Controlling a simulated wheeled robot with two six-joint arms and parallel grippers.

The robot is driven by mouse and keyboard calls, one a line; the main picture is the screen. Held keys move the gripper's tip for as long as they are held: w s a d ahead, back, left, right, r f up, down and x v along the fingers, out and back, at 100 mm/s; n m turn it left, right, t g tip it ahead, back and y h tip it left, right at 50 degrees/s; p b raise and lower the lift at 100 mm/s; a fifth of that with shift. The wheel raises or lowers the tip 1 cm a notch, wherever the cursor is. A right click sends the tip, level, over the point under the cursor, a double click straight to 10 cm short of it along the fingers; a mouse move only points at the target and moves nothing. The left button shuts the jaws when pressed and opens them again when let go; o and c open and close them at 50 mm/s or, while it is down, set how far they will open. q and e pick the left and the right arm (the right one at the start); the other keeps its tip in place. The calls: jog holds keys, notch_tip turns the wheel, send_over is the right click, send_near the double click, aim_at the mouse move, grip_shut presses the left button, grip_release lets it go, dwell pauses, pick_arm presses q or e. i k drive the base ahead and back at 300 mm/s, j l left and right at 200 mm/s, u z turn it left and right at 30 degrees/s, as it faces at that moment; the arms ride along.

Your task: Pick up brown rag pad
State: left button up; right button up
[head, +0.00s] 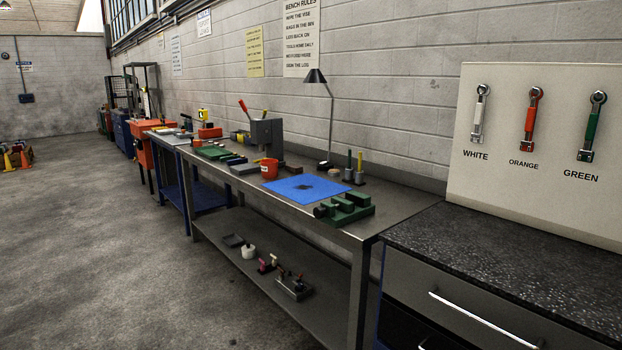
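I cannot make out a brown rag pad for certain. A blue mat (283,187) lies flat on the long grey workbench (338,222), with a dark patch at its middle that could be a stain or a thin item. A small dark brownish item (291,168) lies behind the mat, too small to identify. Neither of my grippers shows in the head view.
A green vise (346,209) sits at the bench's near end. A red cup (269,169), a grey machine (267,134) and a lamp (330,120) stand farther along. A dark-topped cabinet (500,262) is at right. The floor (130,250) at left is clear.

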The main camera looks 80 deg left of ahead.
aim_at(292, 167)
jog(key=u, duration=2.85)
